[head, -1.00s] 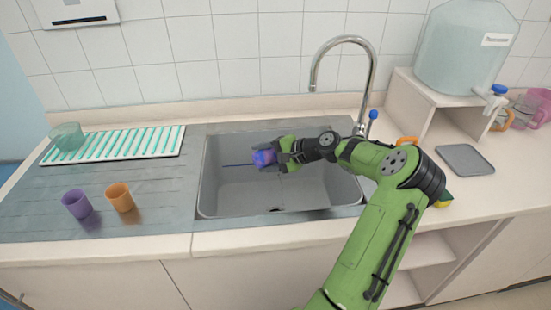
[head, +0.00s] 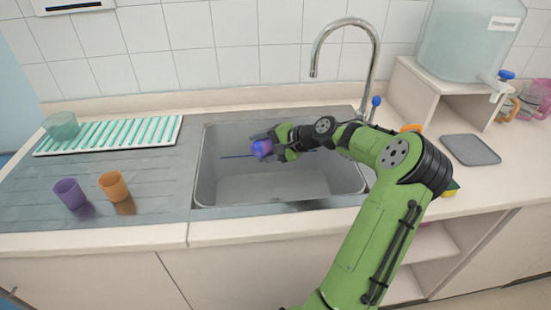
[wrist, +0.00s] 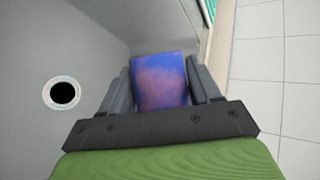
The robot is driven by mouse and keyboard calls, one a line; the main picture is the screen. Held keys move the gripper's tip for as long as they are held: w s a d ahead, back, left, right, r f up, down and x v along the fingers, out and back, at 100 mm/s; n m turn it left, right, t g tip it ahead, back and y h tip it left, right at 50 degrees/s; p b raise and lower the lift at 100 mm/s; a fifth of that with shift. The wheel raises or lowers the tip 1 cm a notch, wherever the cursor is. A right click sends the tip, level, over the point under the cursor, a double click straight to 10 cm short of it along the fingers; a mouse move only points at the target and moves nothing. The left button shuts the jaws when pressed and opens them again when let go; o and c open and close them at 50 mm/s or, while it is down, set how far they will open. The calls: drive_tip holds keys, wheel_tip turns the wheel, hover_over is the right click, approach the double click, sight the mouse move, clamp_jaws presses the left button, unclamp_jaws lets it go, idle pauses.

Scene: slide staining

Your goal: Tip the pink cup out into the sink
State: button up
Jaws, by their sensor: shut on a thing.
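My gripper (head: 276,146) is shut on a cup (head: 262,149) and holds it inside the basin of the grey sink (head: 230,187). The cup looks blended blue and pink, with blue on much of its surface. In the wrist view the cup (wrist: 160,82) sits between the two dark fingers, and the round black drain (wrist: 62,93) lies to its left. The cup appears tilted on its side. I cannot see its inside or tell whether anything is in it. A thin dark blue line (head: 236,157) shows to the left of the cup.
A curved faucet (head: 345,22) stands behind the sink. A grey tray (head: 470,150) lies to the right.

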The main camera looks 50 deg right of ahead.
sight(257, 157)
drive_tip(key=shift+a+f+n+h+b, duration=0.2)
drive_tip(key=shift+f+n+h+b, duration=0.25)
drive_tip(key=shift+b, duration=0.8)
drive_tip(key=a+f+n+h+b, duration=0.1)
drive_tip(key=b, duration=0.2)
drive_tip(key=shift+w+a+g+h, duration=0.1)
drive_tip(key=shift+a+g+h, duration=0.15)
drive_tip(key=shift+a+g, duration=0.15)
drive_tip(key=shift+a+f+n+h+b, duration=0.1)
drive_tip(key=shift+f+n+h+b, duration=0.15)
drive_tip(key=shift+n+h, duration=0.25)
drive_tip(key=shift+f+n+h, duration=0.45)
drive_tip(key=shift+n+h, duration=0.3)
drive_tip(key=shift+h, duration=0.35)
drive_tip(key=a+r+n+h, duration=0.4)
drive_tip(key=a+r+h, duration=0.1)
drive_tip(key=r+h, duration=0.1)
drive_tip(key=shift+w+n, duration=0.3)
drive_tip(key=shift+n, duration=0.1)
